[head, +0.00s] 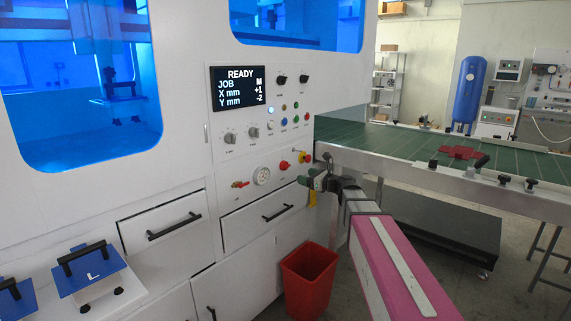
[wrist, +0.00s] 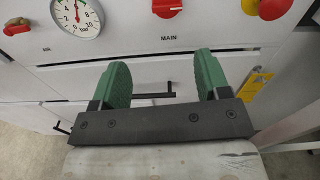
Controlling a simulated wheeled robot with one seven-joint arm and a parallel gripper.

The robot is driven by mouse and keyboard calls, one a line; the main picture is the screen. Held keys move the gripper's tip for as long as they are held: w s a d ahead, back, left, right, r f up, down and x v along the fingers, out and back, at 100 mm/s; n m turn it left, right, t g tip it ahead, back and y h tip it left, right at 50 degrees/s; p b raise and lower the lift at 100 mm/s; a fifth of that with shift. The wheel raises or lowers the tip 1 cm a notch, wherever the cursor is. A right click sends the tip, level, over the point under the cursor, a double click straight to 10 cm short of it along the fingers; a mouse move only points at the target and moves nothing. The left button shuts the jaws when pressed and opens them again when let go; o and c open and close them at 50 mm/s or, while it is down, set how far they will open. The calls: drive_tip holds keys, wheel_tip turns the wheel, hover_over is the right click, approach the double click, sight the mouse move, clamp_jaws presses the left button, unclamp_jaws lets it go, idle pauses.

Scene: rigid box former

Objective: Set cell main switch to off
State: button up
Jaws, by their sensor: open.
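The cell main switch (wrist: 167,8) is a red knob above the printed label MAIN, cut off by the top edge of the wrist view. In the head view the red knob (head: 284,165) sits on the white lower panel, right of the round gauge (head: 262,176). Its set position is too small or cut off to tell. My gripper (wrist: 160,72) has two green fingers spread apart with nothing between them. It is below the switch in the wrist view and not touching it. In the head view my gripper (head: 312,182) is right of and below the switch.
A red-and-yellow emergency stop button (wrist: 272,8) is right of the switch, with a yellow tag (wrist: 254,84) hanging below. A red valve handle (wrist: 17,28) is left. A drawer with a black handle (head: 278,206) lies below. A red bin (head: 308,280) stands on the floor.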

sight(288, 166)
drive_tip(key=shift+m+t, duration=0.3)
drive_tip(key=shift+m, duration=0.2)
drive_tip(key=x, duration=0.4)
drive_tip(key=r+x, duration=0.1)
drive_tip(key=x, duration=0.6)
drive_tip(key=shift+w+r, duration=0.35)
drive_tip(key=shift+w, duration=0.2)
drive_tip(key=c, duration=0.9)
